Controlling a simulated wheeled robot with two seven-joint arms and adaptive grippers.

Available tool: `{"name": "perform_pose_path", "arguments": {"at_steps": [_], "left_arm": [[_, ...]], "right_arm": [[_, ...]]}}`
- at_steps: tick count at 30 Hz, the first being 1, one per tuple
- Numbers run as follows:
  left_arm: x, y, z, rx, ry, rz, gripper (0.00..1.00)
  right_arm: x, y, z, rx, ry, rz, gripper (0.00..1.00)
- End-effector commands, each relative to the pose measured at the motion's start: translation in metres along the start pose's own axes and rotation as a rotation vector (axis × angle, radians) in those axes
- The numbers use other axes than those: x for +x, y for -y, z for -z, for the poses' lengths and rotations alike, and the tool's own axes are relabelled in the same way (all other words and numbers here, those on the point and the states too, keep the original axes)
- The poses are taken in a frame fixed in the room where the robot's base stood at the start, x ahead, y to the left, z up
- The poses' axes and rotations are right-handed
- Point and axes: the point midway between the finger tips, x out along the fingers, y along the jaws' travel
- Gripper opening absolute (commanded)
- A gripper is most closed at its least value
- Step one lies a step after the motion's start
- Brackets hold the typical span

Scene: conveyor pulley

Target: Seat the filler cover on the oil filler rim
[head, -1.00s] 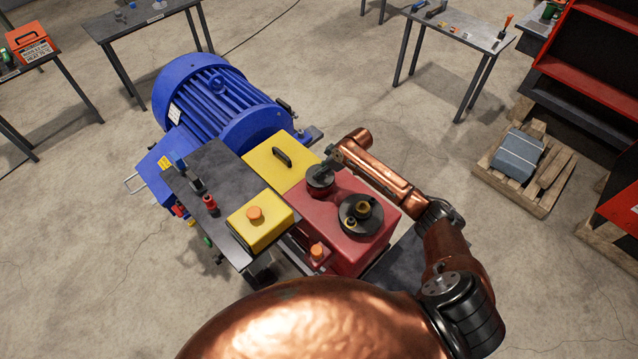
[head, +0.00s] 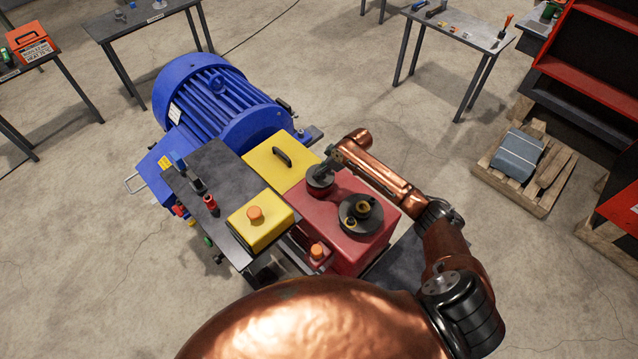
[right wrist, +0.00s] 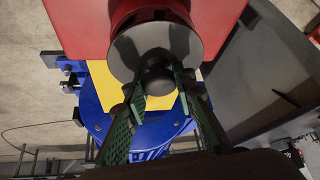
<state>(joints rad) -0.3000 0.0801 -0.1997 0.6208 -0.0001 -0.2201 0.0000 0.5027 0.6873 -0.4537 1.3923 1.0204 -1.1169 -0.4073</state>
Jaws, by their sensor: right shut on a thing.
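The filler cover, a dark grey disc with a round knob, is at the left top of the red housing (head: 315,215) in the head view. In the right wrist view the cover (right wrist: 175,45) fills the upper middle. My right gripper (head: 324,168) is shut on its knob, with the green-padded fingers on either side of the knob in the right wrist view (right wrist: 158,82). The cover lies over a red round neck (right wrist: 150,12), which is mostly hidden by it. I cannot tell whether the cover is fully down on the rim. My left gripper is not in view.
A second dark round part (head: 346,222) with yellow pieces on it stands on the red housing. A yellow guard (head: 270,165) with a black handle and a blue motor (head: 215,95) stand to the left. A dark side table (head: 225,175) holds a yellow button box (head: 262,230).

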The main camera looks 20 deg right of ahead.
Motion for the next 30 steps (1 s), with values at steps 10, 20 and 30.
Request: {"name": "perform_pose_path", "arguments": {"at_steps": [10, 20, 30], "left_arm": [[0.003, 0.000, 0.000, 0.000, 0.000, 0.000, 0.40], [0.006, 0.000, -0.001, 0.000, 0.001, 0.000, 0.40], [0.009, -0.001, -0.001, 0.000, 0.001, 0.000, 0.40]], "right_arm": [[0.005, 0.000, -0.002, 0.000, 0.000, 0.000, 0.00], [0.009, 0.000, -0.005, -0.001, 0.000, 0.000, 0.00], [0.013, 0.000, -0.007, -0.001, -0.001, 0.000, 0.00]]}}
